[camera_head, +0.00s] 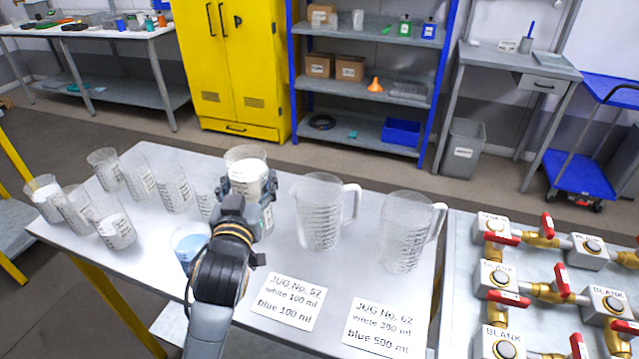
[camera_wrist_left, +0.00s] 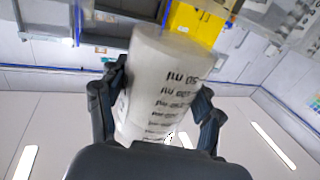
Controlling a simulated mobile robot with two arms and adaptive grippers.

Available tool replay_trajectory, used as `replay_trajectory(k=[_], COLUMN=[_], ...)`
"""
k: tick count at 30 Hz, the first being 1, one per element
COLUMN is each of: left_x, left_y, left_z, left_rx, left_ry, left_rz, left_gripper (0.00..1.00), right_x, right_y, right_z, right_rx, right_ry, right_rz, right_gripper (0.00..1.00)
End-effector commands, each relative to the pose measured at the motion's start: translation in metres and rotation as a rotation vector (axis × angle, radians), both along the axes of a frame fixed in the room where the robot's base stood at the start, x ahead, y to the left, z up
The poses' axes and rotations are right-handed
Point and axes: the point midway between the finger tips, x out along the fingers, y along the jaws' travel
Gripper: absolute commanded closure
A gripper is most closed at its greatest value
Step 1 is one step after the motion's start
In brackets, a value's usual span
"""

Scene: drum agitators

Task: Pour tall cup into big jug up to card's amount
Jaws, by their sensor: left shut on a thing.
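My left gripper (camera_head: 246,185) is shut on a clear graduated cup with white contents (camera_head: 247,165), held above the table left of the jugs. The cup looks roughly upright in the head view. In the wrist view the same white-filled cup (camera_wrist_left: 163,85) sits between the fingers. Two clear jugs with handles, one nearer the middle (camera_head: 319,215) and one at right (camera_head: 402,238), look empty. A card (camera_head: 288,301) before the middle jug reads white 100 ml, blue 100 ml. The right jug's card (camera_head: 380,329) seems to read white 300 ml, blue 500 ml. My right gripper is out of view.
A cup with blue contents (camera_head: 189,242) stands just left of my left arm. Several clear cups stand at the table's left, some with white contents (camera_head: 116,232). A valve panel (camera_head: 459,248) adjoins the table's right side. Shelves and a yellow cabinet stand behind.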

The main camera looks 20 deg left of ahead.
Motion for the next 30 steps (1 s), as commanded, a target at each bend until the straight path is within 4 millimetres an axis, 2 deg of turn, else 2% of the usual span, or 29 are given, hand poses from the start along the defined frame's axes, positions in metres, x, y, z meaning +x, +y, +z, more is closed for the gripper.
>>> replay_trajectory(k=[6,17,27,30], left_x=[0.001,0.004,0.008,0.010], left_y=[-0.001,-0.007,-0.015,-0.018], left_z=[0.001,-0.004,0.008,0.002], left_rx=[0.025,0.165,0.315,0.359], left_ry=[0.010,0.082,0.161,0.185], left_rz=[-0.001,-0.001,0.000,-0.001], left_gripper=[0.79,0.79,0.79,0.79], right_x=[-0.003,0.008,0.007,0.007], right_y=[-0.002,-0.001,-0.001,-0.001], right_z=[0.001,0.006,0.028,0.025], right_rx=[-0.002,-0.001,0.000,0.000], right_ry=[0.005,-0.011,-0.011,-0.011], right_rz=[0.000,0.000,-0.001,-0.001], right_gripper=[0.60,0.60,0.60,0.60])
